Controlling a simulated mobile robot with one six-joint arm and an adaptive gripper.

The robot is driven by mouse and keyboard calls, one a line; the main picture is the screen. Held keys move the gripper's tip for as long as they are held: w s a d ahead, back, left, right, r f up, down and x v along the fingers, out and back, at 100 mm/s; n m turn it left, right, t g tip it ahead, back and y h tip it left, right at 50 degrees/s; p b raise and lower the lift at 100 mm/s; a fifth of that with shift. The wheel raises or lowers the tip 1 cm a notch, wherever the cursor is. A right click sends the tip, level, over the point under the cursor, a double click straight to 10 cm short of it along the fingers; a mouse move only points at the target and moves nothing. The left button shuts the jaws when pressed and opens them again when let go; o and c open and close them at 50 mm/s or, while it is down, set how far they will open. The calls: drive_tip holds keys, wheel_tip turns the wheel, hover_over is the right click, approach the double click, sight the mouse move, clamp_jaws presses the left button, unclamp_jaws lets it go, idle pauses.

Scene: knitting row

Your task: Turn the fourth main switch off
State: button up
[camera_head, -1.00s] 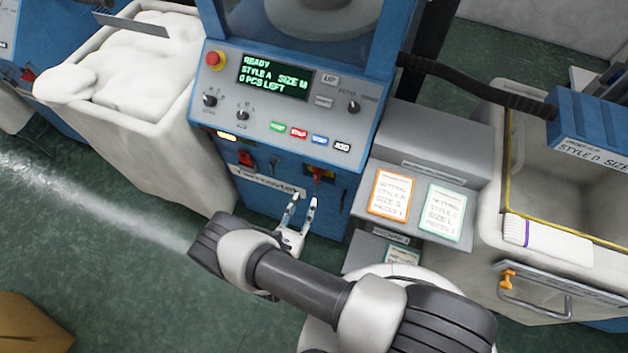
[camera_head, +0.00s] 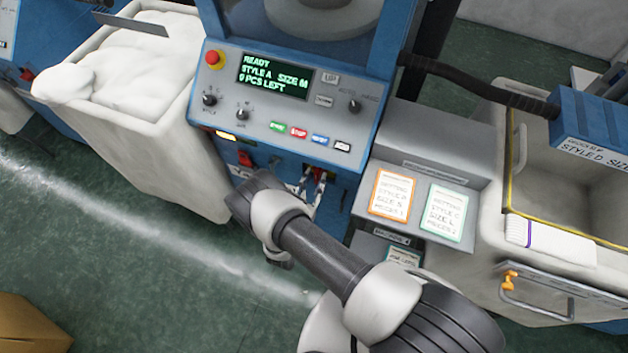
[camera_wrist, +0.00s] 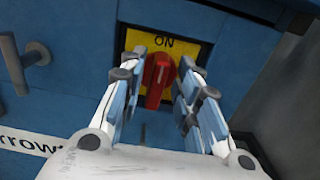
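The main switch is a red rotary handle (camera_wrist: 158,80) on a yellow plate (camera_wrist: 195,48) marked ON, on the blue machine front. In the wrist view the handle stands nearly upright, pointing to ON. My gripper (camera_wrist: 157,72) is open, with one finger on each side of the handle; whether they touch it I cannot tell. In the head view my gripper (camera_head: 312,188) is at the lower right of the machine's front, and my arm hides part of that front. The machine's panel has a lit display (camera_head: 273,77) reading READY, STYLE A, SIZE M.
A red emergency button (camera_head: 213,57), knobs and several coloured buttons sit on the panel above. A grey stand with an orange-framed card (camera_head: 392,194) is close on the right. A white bin (camera_head: 150,130) stands left.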

clamp_jaws()
drive_tip(key=shift+a+f+n+b, duration=0.1)
drive_tip(key=shift+n+b, duration=0.3)
drive_tip(key=shift+b, duration=0.05)
drive_tip(key=n+b, duration=0.3)
drive_tip(key=n, duration=0.2)
drive_tip(key=a+f+n+b, duration=0.1)
drive_tip(key=n+b, duration=0.3)
drive_tip(key=n, duration=0.2)
drive_tip(key=n+b, duration=0.3)
drive_tip(key=n, duration=0.3)
drive_tip(key=shift+w+a+f, duration=0.2)
drive_tip(key=shift+w+f, duration=0.1)
drive_tip(key=shift+b, duration=0.3)
drive_tip(key=shift+o, duration=1)
unclamp_jaws()
